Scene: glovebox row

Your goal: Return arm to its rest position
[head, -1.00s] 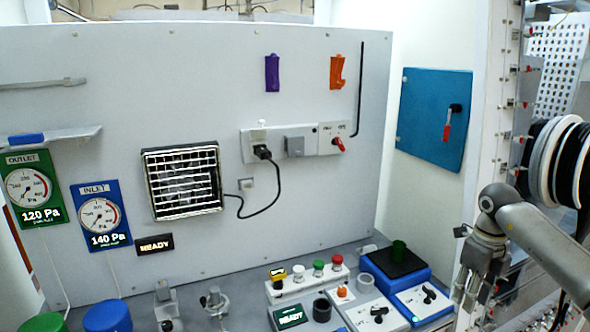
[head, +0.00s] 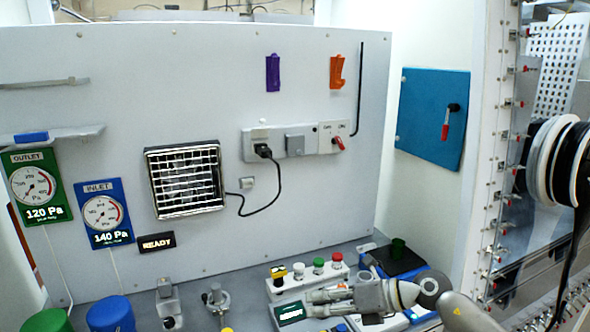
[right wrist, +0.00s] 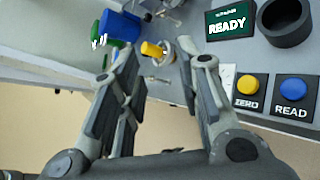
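My right gripper (head: 312,303) reaches in from the lower right of the head view, low over the front of the bench, with its fingers pointing left. In the right wrist view its two fingers (right wrist: 160,62) are spread apart with nothing between them. The forearm and gripper hide part of the small devices on the bench behind them. My left gripper is not in view.
Near the right gripper are a READY display (head: 290,313), a button box (head: 308,280) and a blue scale (head: 405,262). The wrist view shows a dark cup (right wrist: 288,20) and ZERO and READ buttons (right wrist: 293,88). Blue lidded container (head: 110,314) stands lower left.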

